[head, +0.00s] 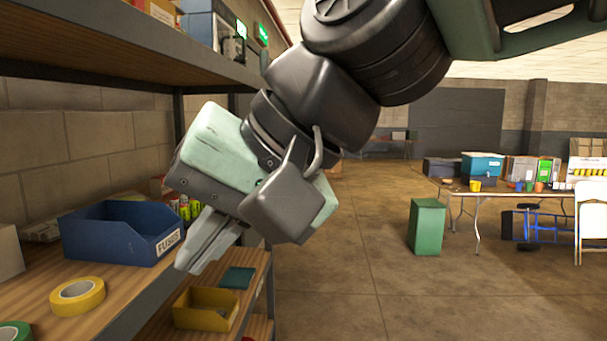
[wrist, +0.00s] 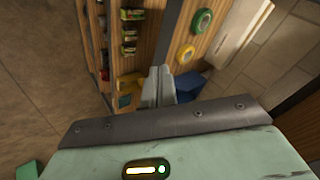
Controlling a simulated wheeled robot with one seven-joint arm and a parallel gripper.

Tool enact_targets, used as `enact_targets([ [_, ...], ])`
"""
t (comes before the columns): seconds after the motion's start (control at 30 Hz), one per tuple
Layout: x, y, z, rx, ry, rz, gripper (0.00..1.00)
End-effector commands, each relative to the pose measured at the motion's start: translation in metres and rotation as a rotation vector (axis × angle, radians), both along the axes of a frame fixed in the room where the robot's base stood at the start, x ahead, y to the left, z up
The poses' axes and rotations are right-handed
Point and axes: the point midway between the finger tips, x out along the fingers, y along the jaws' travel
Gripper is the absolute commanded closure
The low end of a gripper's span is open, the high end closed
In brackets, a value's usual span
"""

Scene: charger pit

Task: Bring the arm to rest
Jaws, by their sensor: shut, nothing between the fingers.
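My gripper (head: 206,243) hangs from the arm at the left middle of the head view, pointing down and left. Its two pale fingers are together with nothing between them. The fingertips are in front of the shelf edge, just right of the blue FUSES bin (head: 117,232), and appear apart from it. In the wrist view the shut fingers (wrist: 159,78) point toward the shelves, with the blue bin (wrist: 189,85) partly hidden behind them. My arm crosses the top middle of the head view and hides part of the room.
A yellow tape roll (head: 78,296) lies on the wooden shelf (head: 130,285). A yellow bin (head: 206,309) sits on a lower shelf. An upper shelf (head: 120,55) overhangs at left. A green bin (head: 426,226) and a folding table (head: 510,192) stand at right. The middle floor is clear.

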Motion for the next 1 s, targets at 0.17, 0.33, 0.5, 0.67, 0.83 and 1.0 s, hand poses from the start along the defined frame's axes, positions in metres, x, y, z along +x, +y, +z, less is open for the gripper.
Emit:
enact_targets([
  [0.17, 0.0, -0.072, -0.117, -0.254, -0.018, 0.07, 1.0],
  [0.33, -0.019, -0.147, -0.204, -0.468, -0.003, 0.178, 1.0],
  [0.5, -0.042, -0.203, -0.253, -0.604, 0.028, 0.275, 1.0],
  [0.67, -0.053, -0.225, -0.269, -0.653, 0.044, 0.319, 1.0],
  [0.83, -0.054, -0.227, -0.27, -0.658, 0.045, 0.324, 1.0],
  [1.0, -0.054, -0.226, -0.27, -0.658, 0.045, 0.323, 1.0],
])
